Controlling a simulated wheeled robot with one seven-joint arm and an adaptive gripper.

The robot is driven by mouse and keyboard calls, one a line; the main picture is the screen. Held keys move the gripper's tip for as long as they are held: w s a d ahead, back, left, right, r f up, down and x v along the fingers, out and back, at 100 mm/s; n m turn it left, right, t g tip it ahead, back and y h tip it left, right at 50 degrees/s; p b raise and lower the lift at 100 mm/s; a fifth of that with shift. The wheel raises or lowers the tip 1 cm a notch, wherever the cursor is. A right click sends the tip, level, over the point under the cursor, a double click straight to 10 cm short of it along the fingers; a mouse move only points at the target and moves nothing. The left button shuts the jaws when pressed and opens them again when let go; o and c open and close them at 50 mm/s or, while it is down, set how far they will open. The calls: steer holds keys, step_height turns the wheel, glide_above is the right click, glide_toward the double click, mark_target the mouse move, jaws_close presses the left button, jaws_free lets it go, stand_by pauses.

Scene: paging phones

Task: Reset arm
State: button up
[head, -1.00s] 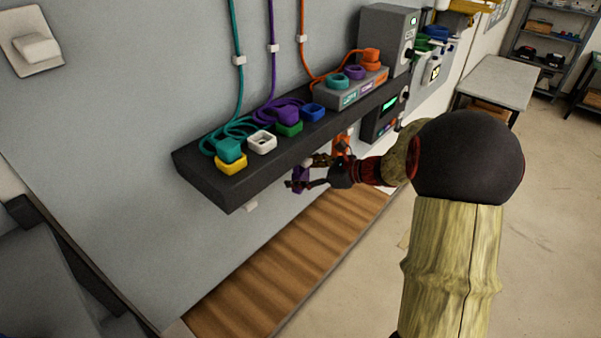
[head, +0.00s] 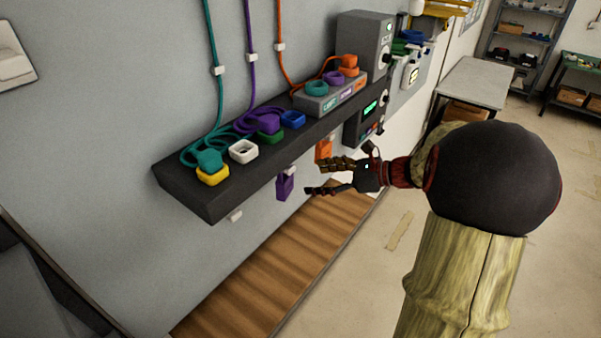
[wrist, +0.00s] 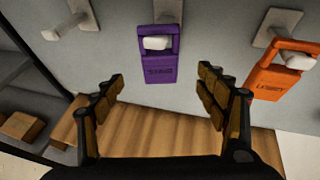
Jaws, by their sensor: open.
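My gripper (head: 322,176) is open and empty in the head view, to the right of a purple handset (head: 285,187) and apart from it. The purple handset hangs upright from a white peg under the dark shelf. In the wrist view my gripper (wrist: 161,78) has its two fingers spread wide, with the purple handset (wrist: 159,66) beyond the gap between them. The peg shows through the handset's upper opening. My arm reaches in from the right in the head view.
An orange handset (wrist: 284,68) hangs on a peg to the right; an empty peg (wrist: 65,28) is at left. The dark shelf (head: 200,200) carries coloured blocks, coiled cords and a grey labelled box (head: 322,103). A wooden slatted surface (head: 270,275) lies below. Open floor (head: 380,275) is at right.

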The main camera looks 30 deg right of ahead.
steer(key=shift+s, duration=0.1)
steer(key=s+a+f+n+g+h+b, duration=0.2)
steer(key=s+a+f+n+g, duration=0.2)
steer(key=s+f+n, duration=0.3)
steer(key=s+a+f+n+g+h+b, duration=0.25)
steer(key=s+a+f+n+g, duration=0.2)
steer(key=s+n, duration=0.3)
steer(key=s+a+f+n+t+h+b, duration=0.1)
steer(key=s+a+n+b, duration=0.2)
steer(key=a+n+b, duration=0.3)
steer(key=s+a+f+n+t+h+b, duration=0.2)
steer(key=s+a+n+b, duration=0.1)
steer(key=a+n+b, duration=0.4)
steer(key=shift+s+a+n+b, duration=0.2)
steer(key=shift+n+b, duration=0.15)
steer(key=shift+n, duration=0.4)
steer(key=shift+f, duration=0.1)
steer(key=shift+c, duration=1)
